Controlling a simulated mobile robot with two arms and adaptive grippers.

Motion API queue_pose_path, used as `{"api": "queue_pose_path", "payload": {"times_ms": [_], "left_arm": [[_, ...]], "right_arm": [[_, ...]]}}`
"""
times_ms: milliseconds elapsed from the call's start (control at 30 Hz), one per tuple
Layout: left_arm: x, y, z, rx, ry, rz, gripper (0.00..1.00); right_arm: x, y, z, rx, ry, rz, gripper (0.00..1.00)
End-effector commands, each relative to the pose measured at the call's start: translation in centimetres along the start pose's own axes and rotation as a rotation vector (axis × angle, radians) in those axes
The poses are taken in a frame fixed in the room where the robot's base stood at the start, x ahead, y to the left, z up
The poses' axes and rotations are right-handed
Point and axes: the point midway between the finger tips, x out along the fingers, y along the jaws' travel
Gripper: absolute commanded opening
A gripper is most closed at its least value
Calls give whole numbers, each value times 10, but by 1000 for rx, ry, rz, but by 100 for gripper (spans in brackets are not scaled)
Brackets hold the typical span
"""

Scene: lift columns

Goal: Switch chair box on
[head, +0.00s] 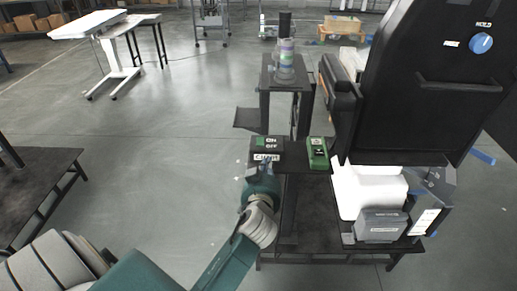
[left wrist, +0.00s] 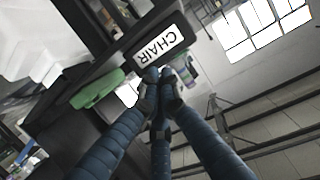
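The chair box (head: 268,145) is a small dark box on the near left corner of the black stand. I cannot tell the switch's position. The CHAIR label (left wrist: 158,47) appears large and upside down in the left wrist view. My left gripper (head: 266,167) is just in front of and below the label. In the left wrist view its fingertips (left wrist: 160,77) are drawn together with nothing visible between them. Contact with the box is unclear. My right gripper is out of view.
A green device (head: 318,153) lies right of the chair box on the stand. A large black chair-like unit (head: 430,80) rises at the right. Open floor (head: 170,140) lies left; a dark table (head: 35,180) stands far left.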

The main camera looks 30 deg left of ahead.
Motion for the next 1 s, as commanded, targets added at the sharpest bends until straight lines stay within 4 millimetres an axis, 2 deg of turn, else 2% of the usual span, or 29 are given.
{"api": "queue_pose_path", "payload": {"times_ms": [33,133,200,300,733,867,1000], "left_arm": [[-2,-8,-16,-27,36,-22,0],[-9,-22,-46,-69,94,-57,0],[-13,-29,-60,-89,121,-76,0],[-17,-35,-70,-105,141,-89,0],[-11,-36,-73,-104,143,-90,0],[5,-38,-77,-103,144,-91,0],[34,-42,-82,-101,145,-92,0]], "right_arm": [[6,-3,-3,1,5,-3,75],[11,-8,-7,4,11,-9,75],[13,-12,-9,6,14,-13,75],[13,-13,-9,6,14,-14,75],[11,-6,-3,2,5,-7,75],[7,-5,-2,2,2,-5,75],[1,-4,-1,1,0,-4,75]]}}
